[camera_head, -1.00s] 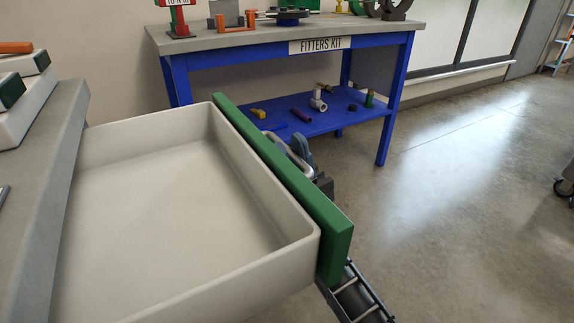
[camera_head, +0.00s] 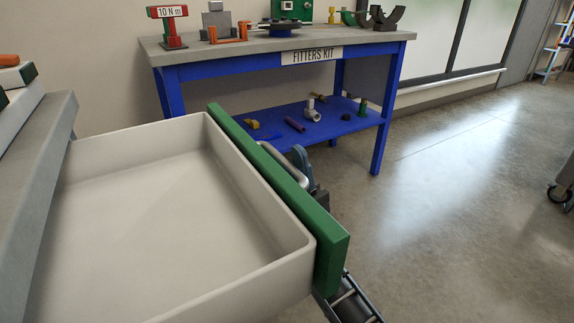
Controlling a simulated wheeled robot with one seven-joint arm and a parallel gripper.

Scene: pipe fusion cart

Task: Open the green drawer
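The green drawer (camera_head: 330,255) is pulled far out from the grey-topped cart at left. Its white tray is empty, and its green front faces right. A curved light-grey handle (camera_head: 280,160) shows on the outer side of the front. My gripper (camera_head: 301,160) is at this handle, with a blue-grey finger beside the bar and a dark body below. The green front hides most of the gripper and the lower handle, so I cannot tell whether the fingers are closed on the bar.
A blue workbench (camera_head: 375,130) labelled FITTERS KIT stands behind the drawer, with tools on top and pipe fittings on its lower shelf. The grey cart top (camera_head: 40,190) is at left. The floor (camera_head: 460,220) at right is clear up to a wheeled stand (camera_head: 563,190).

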